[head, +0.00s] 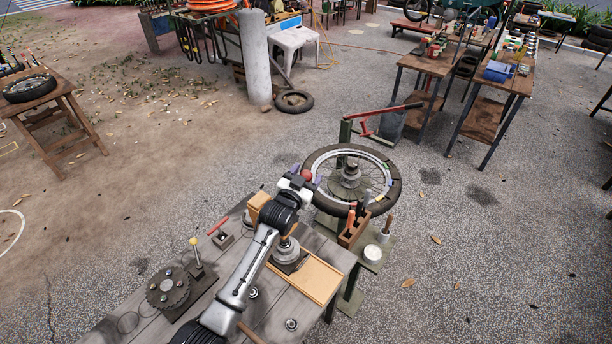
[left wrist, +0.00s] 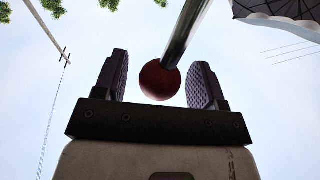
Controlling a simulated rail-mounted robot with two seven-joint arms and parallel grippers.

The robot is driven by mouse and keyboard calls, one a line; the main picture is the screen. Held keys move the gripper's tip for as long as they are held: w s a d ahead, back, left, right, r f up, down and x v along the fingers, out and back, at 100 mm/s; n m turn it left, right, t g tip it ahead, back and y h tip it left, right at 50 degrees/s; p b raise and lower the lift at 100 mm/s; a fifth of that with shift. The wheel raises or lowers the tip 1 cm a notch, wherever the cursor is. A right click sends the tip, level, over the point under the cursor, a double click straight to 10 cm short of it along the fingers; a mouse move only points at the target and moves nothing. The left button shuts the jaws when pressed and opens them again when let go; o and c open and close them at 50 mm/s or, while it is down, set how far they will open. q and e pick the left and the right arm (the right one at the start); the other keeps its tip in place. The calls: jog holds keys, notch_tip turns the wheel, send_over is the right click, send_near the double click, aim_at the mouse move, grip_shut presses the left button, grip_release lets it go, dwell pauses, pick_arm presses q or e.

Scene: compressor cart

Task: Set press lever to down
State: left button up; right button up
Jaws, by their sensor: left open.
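The press lever shows as a round red knob (head: 306,175) at the tip of my left gripper in the head view. In the left wrist view the red knob (left wrist: 160,80) sits on the end of a shiny metal rod (left wrist: 186,32) that runs to the upper right. My left gripper (head: 297,183) is open, with its two dark ridged fingers (left wrist: 160,82) on either side of the knob and a gap on each side. Most of the rod is hidden in the head view. The press body (head: 288,252) stands on the workbench, partly behind my left arm. My right gripper is out of view.
The grey workbench (head: 330,236) also holds a round flanged part with a yellow-knobbed lever (head: 193,242) and a wooden tray (head: 318,278). A wheel on a stand (head: 393,186) is close behind my gripper, beside a wooden tool box (head: 353,233). Open ground lies farther right.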

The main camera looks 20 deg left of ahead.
pick_arm(q)
jog(key=shift+c, duration=1.3)
grip_shut()
